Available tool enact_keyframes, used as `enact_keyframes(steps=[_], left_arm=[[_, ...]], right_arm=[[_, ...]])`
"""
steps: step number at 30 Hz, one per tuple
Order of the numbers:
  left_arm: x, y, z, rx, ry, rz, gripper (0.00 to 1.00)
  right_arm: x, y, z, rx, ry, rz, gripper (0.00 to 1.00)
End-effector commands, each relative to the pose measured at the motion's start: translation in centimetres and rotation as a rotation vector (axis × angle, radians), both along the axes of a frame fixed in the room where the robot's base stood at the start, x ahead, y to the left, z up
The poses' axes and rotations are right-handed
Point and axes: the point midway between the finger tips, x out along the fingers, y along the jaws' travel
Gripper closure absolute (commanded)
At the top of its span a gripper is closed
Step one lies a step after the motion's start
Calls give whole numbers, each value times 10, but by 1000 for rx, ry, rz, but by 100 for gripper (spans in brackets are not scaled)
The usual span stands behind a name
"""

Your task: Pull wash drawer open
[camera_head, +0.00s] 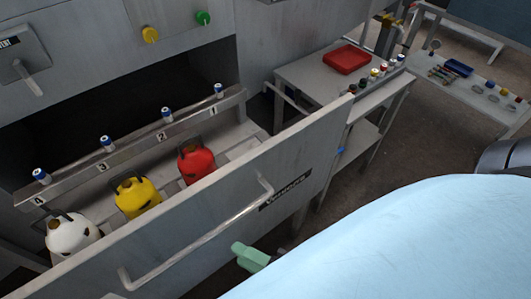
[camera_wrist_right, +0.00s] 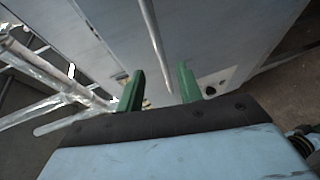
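The wash drawer (camera_head: 225,205) is a grey metal drawer that stands out from the cabinet, its inside visible from above. A long bar handle (camera_head: 205,238) runs along its front, beside a dark label. The handle also shows in the right wrist view (camera_wrist_right: 152,35). My right gripper (camera_head: 250,257) has green fingers and is just in front of and below the handle's right part. In the right wrist view its two fingers (camera_wrist_right: 160,70) are apart, with the handle seen between them; contact is not visible. My left gripper is not in view.
A white jug (camera_head: 72,238), a yellow jug (camera_head: 138,200) and a red jug (camera_head: 196,165) stand in the drawer. Several blue-and-white capped cylinders stand on a numbered rail (camera_head: 135,150) behind. A side table with a red tray (camera_head: 346,59) stands at the right.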

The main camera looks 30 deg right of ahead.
Motion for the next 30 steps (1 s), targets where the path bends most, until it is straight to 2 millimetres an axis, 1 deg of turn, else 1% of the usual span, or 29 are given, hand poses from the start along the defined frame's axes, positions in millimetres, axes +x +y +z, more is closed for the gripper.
enact_keyframes(steps=[1,6,11,30], left_arm=[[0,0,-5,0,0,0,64],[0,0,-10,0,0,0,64],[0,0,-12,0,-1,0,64],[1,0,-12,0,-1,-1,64]], right_arm=[[-7,-3,-1,0,3,-2,64],[-21,-11,3,1,3,-1,64],[-28,-15,5,0,0,-1,64],[-30,-15,5,1,3,-1,64]])
